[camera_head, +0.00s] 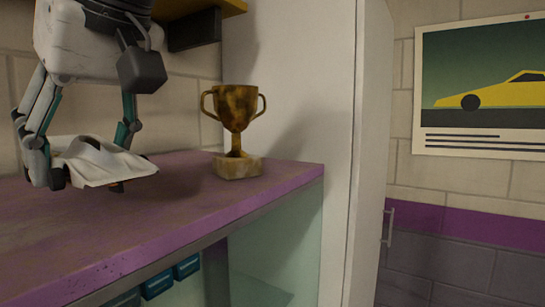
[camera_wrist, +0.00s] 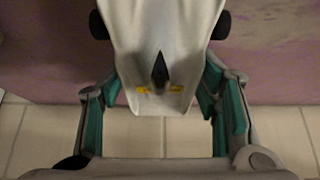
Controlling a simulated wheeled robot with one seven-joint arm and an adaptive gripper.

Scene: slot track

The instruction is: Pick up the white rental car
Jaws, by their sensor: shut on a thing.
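The white car (camera_head: 100,163) is between the fingers of my gripper (camera_head: 88,172) at the left of the head view. It appears just above the purple counter top, though a gap beneath it is hard to judge. In the wrist view the white car (camera_wrist: 160,60) fills the upper middle, with dark wheels on both sides and a dark pointed mark and small yellow patches on its body. My gripper (camera_wrist: 160,105) is shut on it, with one finger on each side. Part of the car is cut off by the top edge of the wrist view.
A gold trophy cup (camera_head: 236,130) on a block base stands on the purple counter (camera_head: 180,215), right of the car. A tall white cabinet (camera_head: 290,90) is behind it. A shelf (camera_head: 190,10) hangs above at the back. Teal items (camera_head: 158,283) sit below the counter.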

